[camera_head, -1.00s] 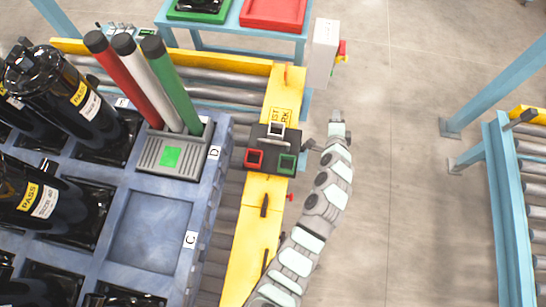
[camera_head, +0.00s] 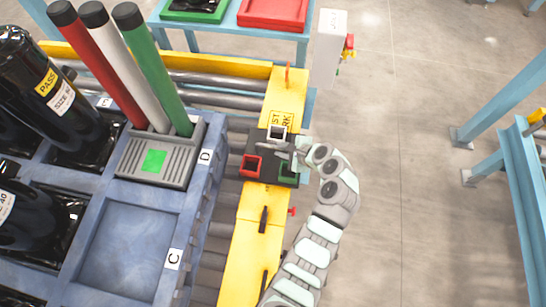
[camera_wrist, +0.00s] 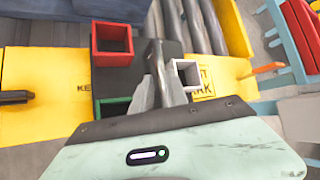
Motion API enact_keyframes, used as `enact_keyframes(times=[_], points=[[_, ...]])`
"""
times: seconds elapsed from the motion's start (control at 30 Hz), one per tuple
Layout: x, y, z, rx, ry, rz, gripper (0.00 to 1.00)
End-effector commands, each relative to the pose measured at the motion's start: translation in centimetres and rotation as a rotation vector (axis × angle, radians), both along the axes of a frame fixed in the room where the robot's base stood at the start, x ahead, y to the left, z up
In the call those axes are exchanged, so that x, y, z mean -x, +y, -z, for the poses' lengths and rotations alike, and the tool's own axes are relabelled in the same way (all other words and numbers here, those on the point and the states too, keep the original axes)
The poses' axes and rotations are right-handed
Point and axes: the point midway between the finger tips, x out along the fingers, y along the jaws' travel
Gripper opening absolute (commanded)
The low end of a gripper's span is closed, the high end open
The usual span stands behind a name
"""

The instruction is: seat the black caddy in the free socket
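The black caddy (camera_head: 268,177) sits on the yellow rail, with a red (camera_head: 251,165), a white (camera_head: 277,132) and a green square cup (camera_head: 287,172). The wrist view also shows the black caddy (camera_wrist: 113,82), its red cup, white cup and part of the green one. My gripper (camera_head: 284,149) is over the caddy's middle, between the cups. In the wrist view its fingers (camera_wrist: 157,75) point past the white cup; whether they touch or grip the caddy is unclear. The empty square socket (camera_head: 124,251) marked C is in the blue pallet.
A grey caddy (camera_head: 155,170) with red, white and green tubes fills socket D beside C. Black compressors (camera_head: 40,95) stand to the left. A grey box (camera_head: 329,50) stands beyond the yellow rail (camera_head: 250,255). A blue table with red tray (camera_head: 273,14) is behind.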

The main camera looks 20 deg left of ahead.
Motion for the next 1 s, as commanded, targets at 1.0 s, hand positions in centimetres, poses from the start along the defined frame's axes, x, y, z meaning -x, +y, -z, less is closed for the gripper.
enact_keyframes(times=[1.0], points=[[-1.5, 3.8, 3.5, 0.000, -0.003, 0.002, 0.00]])
